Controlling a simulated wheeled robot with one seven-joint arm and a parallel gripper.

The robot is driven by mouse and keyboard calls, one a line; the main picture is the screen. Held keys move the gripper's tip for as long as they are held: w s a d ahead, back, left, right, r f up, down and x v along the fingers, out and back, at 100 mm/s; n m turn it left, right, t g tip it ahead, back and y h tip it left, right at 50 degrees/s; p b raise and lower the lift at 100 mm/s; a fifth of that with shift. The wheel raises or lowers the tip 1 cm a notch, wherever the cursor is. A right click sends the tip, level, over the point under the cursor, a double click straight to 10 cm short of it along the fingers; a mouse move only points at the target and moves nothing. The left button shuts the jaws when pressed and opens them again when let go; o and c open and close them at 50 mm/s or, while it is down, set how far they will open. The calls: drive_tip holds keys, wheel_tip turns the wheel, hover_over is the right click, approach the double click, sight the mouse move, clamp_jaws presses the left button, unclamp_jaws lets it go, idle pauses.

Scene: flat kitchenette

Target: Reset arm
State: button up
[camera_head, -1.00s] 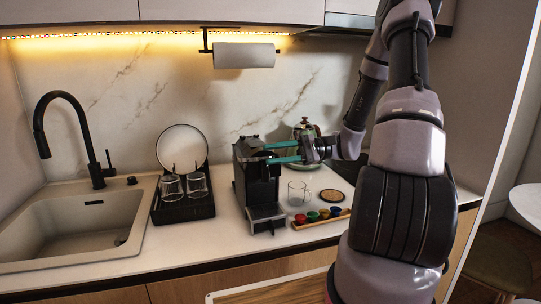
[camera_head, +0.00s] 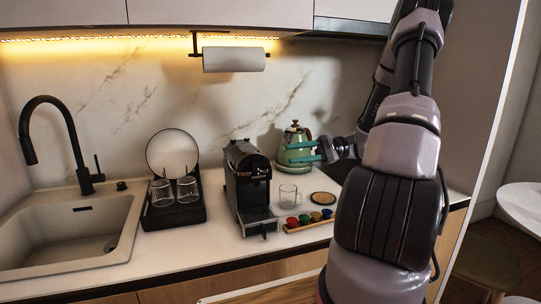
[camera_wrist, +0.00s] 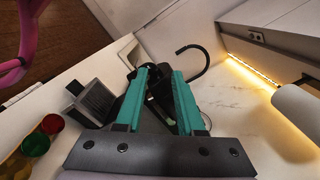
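My gripper (camera_head: 290,153) is in the air above the counter, right of the black coffee machine (camera_head: 247,180) and in front of the green kettle (camera_head: 297,143). Its two teal fingers are parted with a gap between them, and nothing is held. The wrist view shows the same open fingers of my gripper (camera_wrist: 161,75), pointing toward the coffee machine, which is partly hidden behind them. My arm rises along the right side of the head view and hides part of the counter.
A glass mug (camera_head: 289,195), a round coaster (camera_head: 324,198) and a wooden tray of coloured capsules (camera_head: 297,229) stand below my gripper. A dish rack (camera_head: 174,214) with glasses and a plate (camera_head: 172,152) is left, beside the sink (camera_head: 68,234). A paper roll (camera_head: 235,59) hangs above.

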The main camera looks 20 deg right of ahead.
drive_tip(key=s+a+r+n+t+h, duration=0.1)
drive_tip(key=s+a+r+t+h, duration=0.2)
drive_tip(key=s+r+h, duration=0.3)
drive_tip(key=s+a+r+n+t+h, duration=0.2)
drive_tip(key=s+r+h, duration=0.4)
drive_tip(key=r+h, duration=0.4)
drive_tip(key=a+r+t, duration=0.1)
drive_tip(key=t, duration=0.1)
drive_tip(key=shift+s+a+t, duration=0.15)
drive_tip(key=shift+s+t, duration=0.25)
